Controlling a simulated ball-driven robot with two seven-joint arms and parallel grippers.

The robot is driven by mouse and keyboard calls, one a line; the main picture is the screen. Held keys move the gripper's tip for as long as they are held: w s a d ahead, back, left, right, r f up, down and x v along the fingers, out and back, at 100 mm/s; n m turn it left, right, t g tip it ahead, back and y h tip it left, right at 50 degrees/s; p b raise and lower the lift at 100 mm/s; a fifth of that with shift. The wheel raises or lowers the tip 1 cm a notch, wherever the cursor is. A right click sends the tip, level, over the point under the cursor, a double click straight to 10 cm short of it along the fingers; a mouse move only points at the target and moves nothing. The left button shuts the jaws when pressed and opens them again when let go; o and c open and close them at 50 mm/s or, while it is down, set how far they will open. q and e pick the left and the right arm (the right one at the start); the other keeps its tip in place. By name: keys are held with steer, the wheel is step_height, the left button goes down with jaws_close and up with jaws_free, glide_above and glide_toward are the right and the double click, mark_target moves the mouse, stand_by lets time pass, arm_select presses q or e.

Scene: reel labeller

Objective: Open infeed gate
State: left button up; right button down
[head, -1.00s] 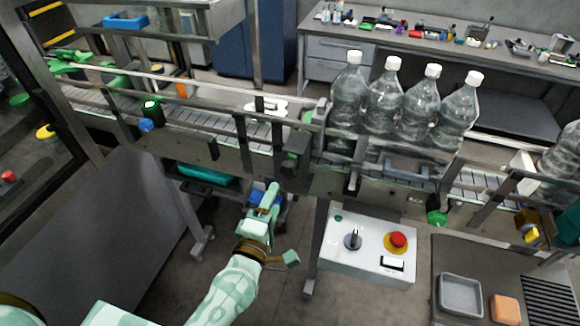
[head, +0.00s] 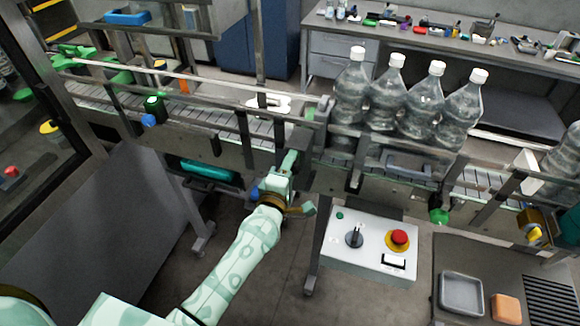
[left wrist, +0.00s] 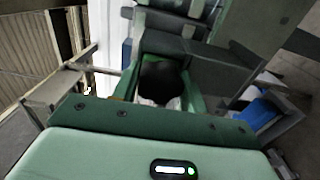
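An upright grey gate-like part (head: 320,112) stands across the conveyor, just left of several clear, white-capped bottles (head: 397,98). My left gripper (head: 289,160) is at the conveyor's front side, just below and left of this part. In the left wrist view, a round black knob (left wrist: 161,82) lies between the two green fingers of my left gripper (left wrist: 162,92). The fingers are spread, one on each side of the knob; whether they touch it is unclear. In the head view my gripper hides the knob. My right gripper is not in view.
A white control box (head: 368,250) with a black switch and a red stop button (head: 398,238) stands right of my left forearm. Guide rails and posts run along the conveyor (head: 190,122). A grey tray (head: 461,294) and an orange block (head: 506,308) lie at the lower right.

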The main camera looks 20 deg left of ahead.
arm_select(q)
steer(key=c, duration=0.5)
steer(key=s+p, duration=0.2)
steer(key=s, duration=0.8)
steer(key=shift+s+a, duration=0.1)
steer(key=shift+a, duration=0.05)
steer(key=o, duration=1.4)
steer(key=shift+c, duration=0.2)
steer(key=s+b, duration=0.3)
steer(key=s, duration=1.3)
steer(key=shift+a, duration=0.25)
